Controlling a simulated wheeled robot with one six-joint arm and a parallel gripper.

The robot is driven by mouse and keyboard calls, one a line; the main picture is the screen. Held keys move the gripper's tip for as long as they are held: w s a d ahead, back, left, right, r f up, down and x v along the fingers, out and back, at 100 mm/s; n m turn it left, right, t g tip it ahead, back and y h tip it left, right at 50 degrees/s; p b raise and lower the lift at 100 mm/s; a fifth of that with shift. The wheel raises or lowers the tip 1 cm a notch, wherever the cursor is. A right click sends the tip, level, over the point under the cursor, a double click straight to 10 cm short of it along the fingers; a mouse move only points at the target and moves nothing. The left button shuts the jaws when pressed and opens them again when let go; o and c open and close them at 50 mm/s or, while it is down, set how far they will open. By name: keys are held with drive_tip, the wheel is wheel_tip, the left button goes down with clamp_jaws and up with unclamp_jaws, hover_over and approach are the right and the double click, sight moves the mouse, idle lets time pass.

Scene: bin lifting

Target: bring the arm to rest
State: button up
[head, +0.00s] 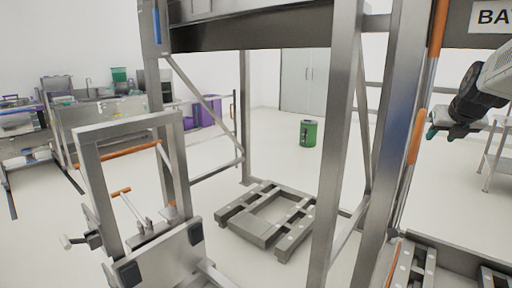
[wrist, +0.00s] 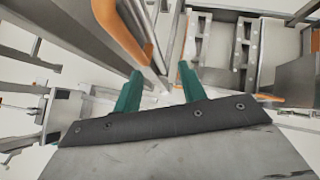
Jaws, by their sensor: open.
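My gripper (head: 452,132) shows at the right of the head view, at the end of my grey and black arm. It is raised in the air, to the right of a steel frame post with an orange bar (head: 414,135). In the wrist view my gripper (wrist: 157,88) has two green fingers standing apart with nothing between them. Beyond the fingers are a grey post and an orange bar (wrist: 121,32), which pass close by the left finger; I cannot tell whether they touch.
A steel frame (head: 345,130) stands in front of me, with a low slotted platform (head: 268,236) on the floor inside it. A wheeled metal cart (head: 165,262) stands at the left. A green bin (head: 308,134) is on the floor behind. Sink counters line the back left.

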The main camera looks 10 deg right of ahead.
drive_tip(key=s+a+f+m+g+y, duration=0.2)
drive_tip(key=s+a+f+m, duration=0.4)
drive_tip(key=s+a+m, duration=0.9)
drive_tip(key=s+a+f+m+g+y, duration=0.1)
drive_tip(key=s+a+f+m+g, duration=0.3)
drive_tip(key=s+a+m, duration=1.1)
drive_tip(key=shift+s+a+f+m+g+y, duration=0.35)
drive_tip(key=shift+s+f+m, duration=0.2)
drive_tip(key=shift+f, duration=0.65)
